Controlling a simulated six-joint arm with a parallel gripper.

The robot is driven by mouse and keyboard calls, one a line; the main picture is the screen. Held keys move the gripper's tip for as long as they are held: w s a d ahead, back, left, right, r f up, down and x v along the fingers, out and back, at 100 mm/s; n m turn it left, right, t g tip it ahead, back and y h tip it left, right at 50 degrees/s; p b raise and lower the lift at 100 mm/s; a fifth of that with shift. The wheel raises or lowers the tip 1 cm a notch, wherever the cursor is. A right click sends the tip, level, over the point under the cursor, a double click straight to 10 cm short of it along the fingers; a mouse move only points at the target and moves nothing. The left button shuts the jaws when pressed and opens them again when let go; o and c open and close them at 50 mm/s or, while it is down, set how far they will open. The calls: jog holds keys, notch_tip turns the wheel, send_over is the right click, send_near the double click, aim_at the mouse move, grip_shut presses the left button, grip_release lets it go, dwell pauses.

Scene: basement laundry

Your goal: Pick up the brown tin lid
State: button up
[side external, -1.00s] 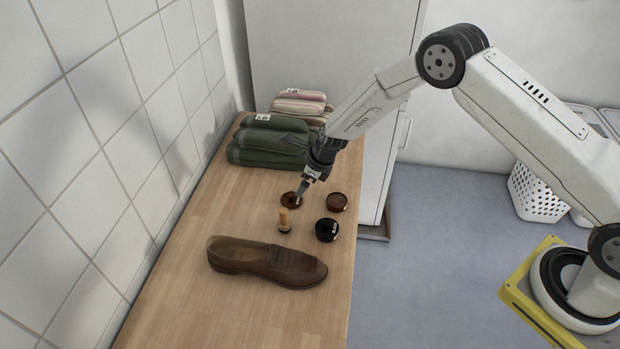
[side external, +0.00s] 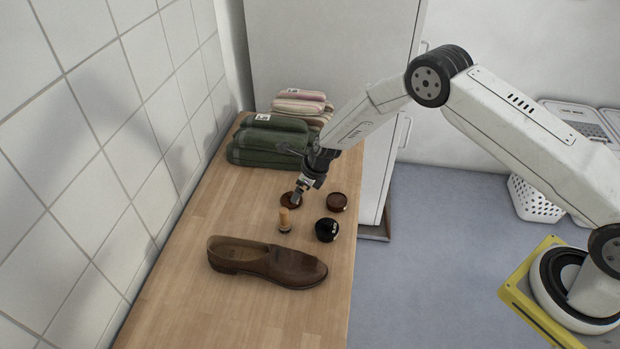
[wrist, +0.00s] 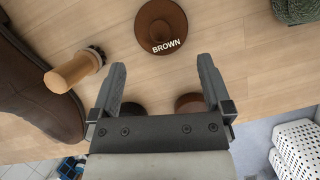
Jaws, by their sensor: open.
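The brown tin lid (wrist: 165,22) is round, marked BROWN in white, and lies flat on the wooden counter. It sits just ahead of my fingertips in the wrist view, apart from them. In the side view the lid (side external: 290,200) is partly hidden by my gripper (side external: 297,200), which hangs just above and beside it. My gripper (wrist: 162,64) is open, with bare counter between its fingers. A dark tin (side external: 327,230) with a white label and a reddish-brown tin (side external: 337,202) stand to the right; both are partly covered by my gripper in the wrist view.
A small brush with a wooden handle (side external: 285,220) stands close to the lid. A brown shoe (side external: 267,263) lies nearer on the counter (side external: 220,310). Folded green towels (side external: 268,142) are stacked behind. The tiled wall (side external: 100,150) borders the left; the counter's right edge is near the tins.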

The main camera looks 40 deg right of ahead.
aim_at(285, 200)
jog(key=shift+f, duration=0.1)
jog(key=shift+x, duration=2.5)
jog(key=c, duration=0.9)
